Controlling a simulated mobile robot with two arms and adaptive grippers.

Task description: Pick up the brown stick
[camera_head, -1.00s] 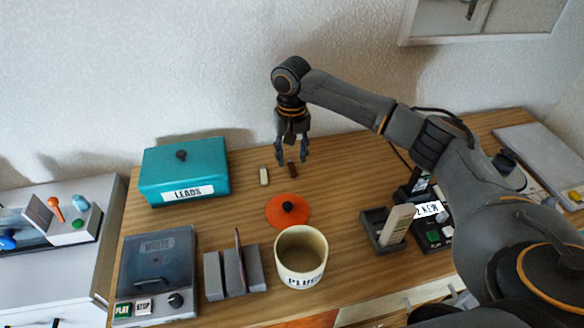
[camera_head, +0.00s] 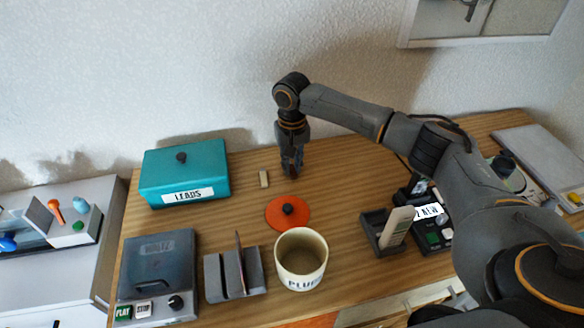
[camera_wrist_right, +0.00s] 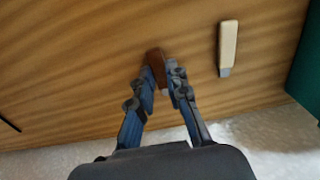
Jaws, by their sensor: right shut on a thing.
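The brown stick (camera_wrist_right: 156,62) is between the fingertips of my right gripper (camera_wrist_right: 161,80) in the right wrist view, with one end sticking out past them. In the head view my right gripper (camera_head: 291,172) points down at the table, and the stick is mostly hidden by its fingers. The fingers are shut on the stick. I cannot tell whether the stick still touches the table. My left gripper is not in view.
A cream stick (camera_head: 264,179) lies beside the gripper, also in the right wrist view (camera_wrist_right: 228,46). A teal LEADS box (camera_head: 185,172) stands left. An orange lid (camera_head: 287,214) and a cream pot (camera_head: 301,259) are in front.

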